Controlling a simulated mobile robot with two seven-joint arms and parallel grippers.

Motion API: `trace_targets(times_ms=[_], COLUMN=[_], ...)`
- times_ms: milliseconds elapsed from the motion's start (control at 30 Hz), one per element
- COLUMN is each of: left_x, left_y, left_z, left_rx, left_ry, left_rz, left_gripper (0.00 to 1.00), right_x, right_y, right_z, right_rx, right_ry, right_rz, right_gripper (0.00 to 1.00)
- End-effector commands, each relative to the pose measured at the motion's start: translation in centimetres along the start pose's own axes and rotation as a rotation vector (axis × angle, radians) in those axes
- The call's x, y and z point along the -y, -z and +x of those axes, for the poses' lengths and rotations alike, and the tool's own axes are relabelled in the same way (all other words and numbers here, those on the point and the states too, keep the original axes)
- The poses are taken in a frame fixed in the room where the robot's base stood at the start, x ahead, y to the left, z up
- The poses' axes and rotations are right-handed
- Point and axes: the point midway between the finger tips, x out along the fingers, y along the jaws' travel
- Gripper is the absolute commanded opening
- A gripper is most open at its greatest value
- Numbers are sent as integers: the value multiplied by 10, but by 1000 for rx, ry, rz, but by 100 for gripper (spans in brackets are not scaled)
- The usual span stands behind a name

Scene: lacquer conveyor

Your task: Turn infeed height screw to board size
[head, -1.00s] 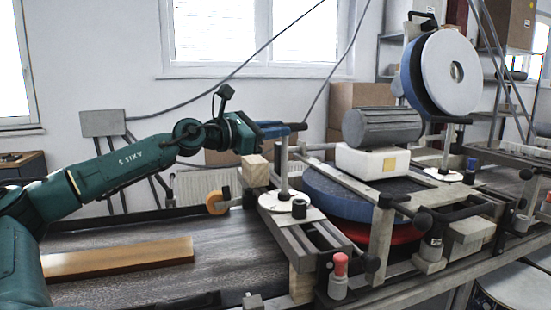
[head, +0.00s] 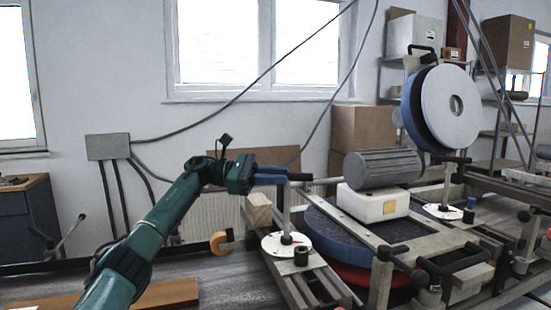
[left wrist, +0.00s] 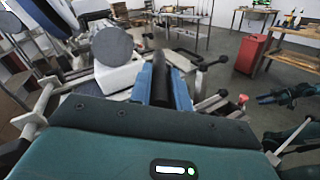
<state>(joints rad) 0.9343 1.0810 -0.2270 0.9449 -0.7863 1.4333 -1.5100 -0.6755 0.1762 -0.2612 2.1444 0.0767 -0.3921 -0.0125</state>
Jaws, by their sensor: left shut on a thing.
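The infeed height screw is an upright metal post (head: 286,212) standing on a white round dial (head: 275,244) at the near end of the machine. A dark crank handle (head: 300,177) sits at its top. My left gripper (head: 272,175) is shut on this handle from the left with its blue fingers. In the left wrist view the blue fingers (left wrist: 166,84) flank the dark handle (left wrist: 182,88). The brown board (head: 165,297) lies on the conveyor bed, cut off by the lower edge and partly behind my arm. Teal right-arm parts (left wrist: 287,95) show in the left wrist view; finger state is unclear.
A grey motor (head: 383,168) on a white block stands right of the screw, with a large round disc (head: 452,107) behind. A wooden block (head: 259,208) and an orange roller (head: 218,242) are just left of the screw. Cables hang overhead.

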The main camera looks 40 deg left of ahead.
Motion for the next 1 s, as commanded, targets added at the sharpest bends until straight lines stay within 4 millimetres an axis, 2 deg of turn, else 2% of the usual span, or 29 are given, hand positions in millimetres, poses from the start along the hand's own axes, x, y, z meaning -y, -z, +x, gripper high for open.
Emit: trace_targets(times_ms=[33,200,533,1000], left_x=[-5,-7,-10,-7], left_y=[-5,-1,7,4], left_z=[-2,-1,-1,-1], left_rx=[6,28,57,74], left_ry=[8,70,158,216], left_rz=[-2,-2,1,-2], left_gripper=[0,0,0,0], right_x=[0,0,-1,0], right_y=[7,12,11,10], right_z=[-5,-9,-10,-9], right_rx=[6,17,22,22], right_ry=[-3,-10,-13,-11], right_rz=[-11,-39,-54,-54], right_gripper=[36,36,36,36])
